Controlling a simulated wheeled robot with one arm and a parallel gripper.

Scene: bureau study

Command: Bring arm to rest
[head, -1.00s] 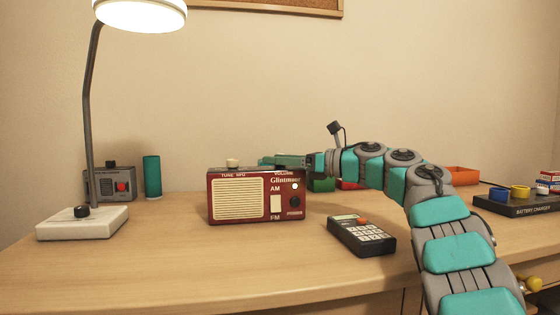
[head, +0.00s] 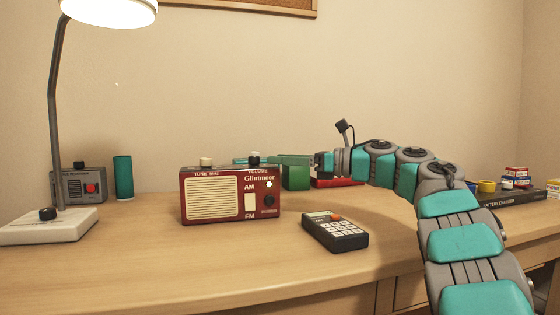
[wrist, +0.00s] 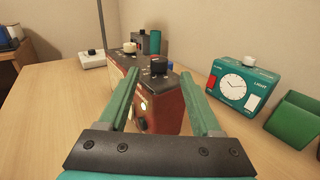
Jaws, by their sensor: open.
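My gripper (head: 240,160) is open and empty, behind the top right of the red radio in the head view. In the wrist view, my gripper (wrist: 158,82) has its two green fingers spread, with the end of the radio (wrist: 165,105) showing between them; whether they touch it I cannot tell. The radio (head: 212,197) stands upright on the desk, its black knob (head: 254,158) on top and a small white light on its front. My arm reaches in from the lower right of the head view, bent over the desk.
A calculator (head: 335,231) lies on the desk (head: 200,265) near my arm. A lamp (head: 48,226), a grey device and a teal cylinder (head: 123,178) stand left. A teal clock (wrist: 243,85) and green bin (wrist: 298,119) are right in the wrist view.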

